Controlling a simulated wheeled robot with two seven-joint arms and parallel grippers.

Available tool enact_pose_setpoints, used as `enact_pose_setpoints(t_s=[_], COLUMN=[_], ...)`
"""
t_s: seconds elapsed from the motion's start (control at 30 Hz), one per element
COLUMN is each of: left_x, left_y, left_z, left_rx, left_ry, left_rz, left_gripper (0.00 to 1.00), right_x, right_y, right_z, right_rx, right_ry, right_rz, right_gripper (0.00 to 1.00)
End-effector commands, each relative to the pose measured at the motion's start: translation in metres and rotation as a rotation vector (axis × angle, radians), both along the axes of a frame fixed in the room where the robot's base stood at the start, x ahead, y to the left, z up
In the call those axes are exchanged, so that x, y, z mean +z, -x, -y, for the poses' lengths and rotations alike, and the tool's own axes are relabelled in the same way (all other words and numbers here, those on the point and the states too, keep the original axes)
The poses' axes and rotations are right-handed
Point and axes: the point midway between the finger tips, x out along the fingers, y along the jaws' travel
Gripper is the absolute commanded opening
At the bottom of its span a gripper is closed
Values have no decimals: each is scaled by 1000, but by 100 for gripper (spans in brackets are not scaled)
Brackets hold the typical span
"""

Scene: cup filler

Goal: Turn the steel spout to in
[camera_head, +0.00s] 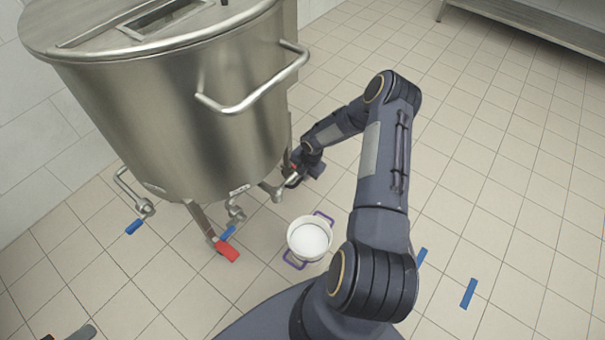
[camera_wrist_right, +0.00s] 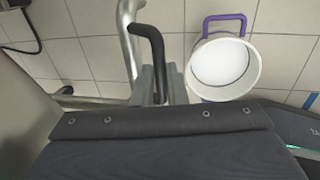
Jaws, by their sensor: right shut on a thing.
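The steel spout (camera_head: 277,190) comes out low on the right side of the large steel tank (camera_head: 190,110). In the right wrist view, a bent steel pipe (camera_wrist_right: 127,40) has a dark handle (camera_wrist_right: 153,45) beside it. My right gripper (camera_head: 296,177) is at the spout, low beside the tank. It is shut on the dark handle, between the fingers (camera_wrist_right: 160,88) in the wrist view. The fingertips are partly hidden in the head view. A dark grey piece (camera_head: 80,333) at the bottom left edge may be my left gripper; its jaws cannot be made out.
A white pot (camera_head: 310,239) with purple handles stands on the tiled floor just below the spout.

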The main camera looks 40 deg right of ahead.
Motion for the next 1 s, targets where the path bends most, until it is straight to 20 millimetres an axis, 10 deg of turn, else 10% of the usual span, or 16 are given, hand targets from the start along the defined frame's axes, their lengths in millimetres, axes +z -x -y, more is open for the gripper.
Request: enact_pose_setpoints(t_s=[0.33, 0.5, 1.0], left_x=[0, 0, 9], left_y=[0, 0, 0], left_z=[0, 0, 0], left_rx=[0, 0, 0], left_ry=[0, 0, 0], left_rz=[0, 0, 0], left_gripper=[38, 38, 38], right_x=[1, 1, 28], right_y=[-2, -2, 3], right_z=[1, 1, 3], right_rx=[6, 5, 4], right_ry=[3, 3, 3], right_rz=[7, 6, 6], right_gripper=[0, 33, 34])
